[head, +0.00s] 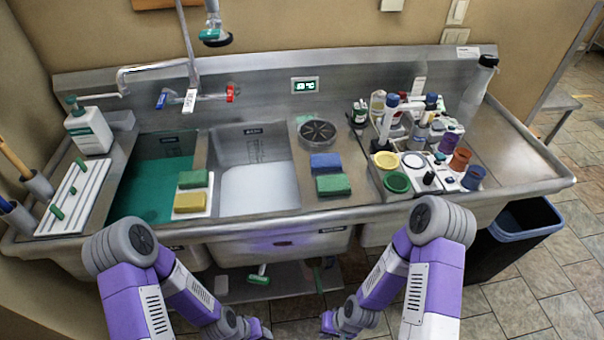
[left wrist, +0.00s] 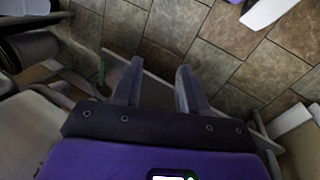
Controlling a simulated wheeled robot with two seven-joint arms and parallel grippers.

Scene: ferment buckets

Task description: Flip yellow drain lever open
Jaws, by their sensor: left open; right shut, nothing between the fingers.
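I cannot make out a yellow drain lever in either view. The sink unit (head: 280,243) has two basins, one with green liquid (head: 150,178) and one with pale, whitish contents (head: 255,188). A green-handled tool (head: 259,274) shows below the basins. My right gripper (head: 328,322) is low in front of the sink, shut and empty, small in the head view. My left gripper (head: 259,330) is at the bottom edge there. In the left wrist view its fingers (left wrist: 158,80) are apart with only floor and a low rail between and beyond them.
A dark bin (head: 512,235) stands right of the sink. Bottles and coloured cups crowd the right counter (head: 515,160). Sponges (head: 330,185) lie beside the basins. A lower shelf (head: 225,290) runs under the sink. The tiled floor (head: 560,290) is open at the right.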

